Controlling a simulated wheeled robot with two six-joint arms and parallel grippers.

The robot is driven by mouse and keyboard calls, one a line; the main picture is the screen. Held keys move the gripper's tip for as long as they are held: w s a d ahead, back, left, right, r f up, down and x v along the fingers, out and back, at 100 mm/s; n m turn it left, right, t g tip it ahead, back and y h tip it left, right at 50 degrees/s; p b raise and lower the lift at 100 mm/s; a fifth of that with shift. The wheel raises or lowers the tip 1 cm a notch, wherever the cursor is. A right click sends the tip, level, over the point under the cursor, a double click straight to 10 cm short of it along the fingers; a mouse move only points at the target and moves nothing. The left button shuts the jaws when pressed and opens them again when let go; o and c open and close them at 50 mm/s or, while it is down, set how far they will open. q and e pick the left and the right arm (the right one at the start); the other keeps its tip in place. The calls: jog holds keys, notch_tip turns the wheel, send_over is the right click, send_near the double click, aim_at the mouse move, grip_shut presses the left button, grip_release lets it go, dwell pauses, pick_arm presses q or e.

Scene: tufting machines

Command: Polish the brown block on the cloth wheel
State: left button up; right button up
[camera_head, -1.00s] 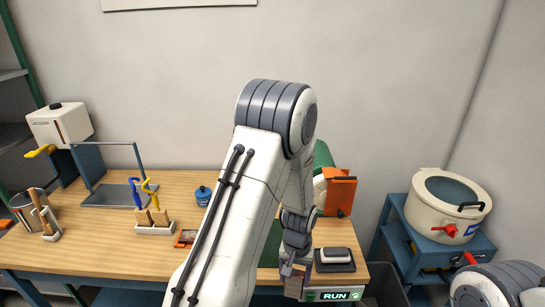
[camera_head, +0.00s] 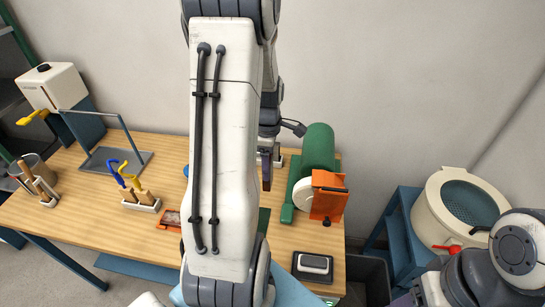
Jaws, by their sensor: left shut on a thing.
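The white cloth wheel (camera_head: 302,193) sits on the left side of a green machine (camera_head: 318,148), partly behind an orange guard (camera_head: 328,196). My left gripper (camera_head: 266,168) is above the table, left of the wheel and apart from it in the picture. It is shut on the brown block (camera_head: 266,181), which shows only as a narrow dark shape pointing down. My own left arm hides part of the gripper and the table's middle. My right arm shows at the lower right; its gripper is out of view.
A dark pad with a white bar (camera_head: 313,264) lies at the front right of the wooden table (camera_head: 285,240). Left are an orange-framed tray (camera_head: 169,220), a tool holder (camera_head: 141,203) and a metal stand (camera_head: 115,160). A cream tub (camera_head: 436,213) stands right.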

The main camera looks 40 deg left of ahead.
pick_arm(q)
jog(key=w+d+f+b, duration=0.2)
jog(key=w+d+f, duration=0.1)
jog(key=d, duration=0.2)
jog(key=shift+f, duration=0.25)
jog(key=shift+w+d, duration=0.2)
jog(key=shift+d, duration=0.1)
dwell(0.9)
jog(key=shift+f, duration=0.2)
jog(key=shift+f+b, duration=0.35)
jog(key=shift+b, duration=0.05)
jog(key=shift+f, duration=0.25)
jog(key=shift+d+f+b, duration=0.1)
jog(key=shift+f+b, duration=0.3)
jog(key=shift+f, duration=0.1)
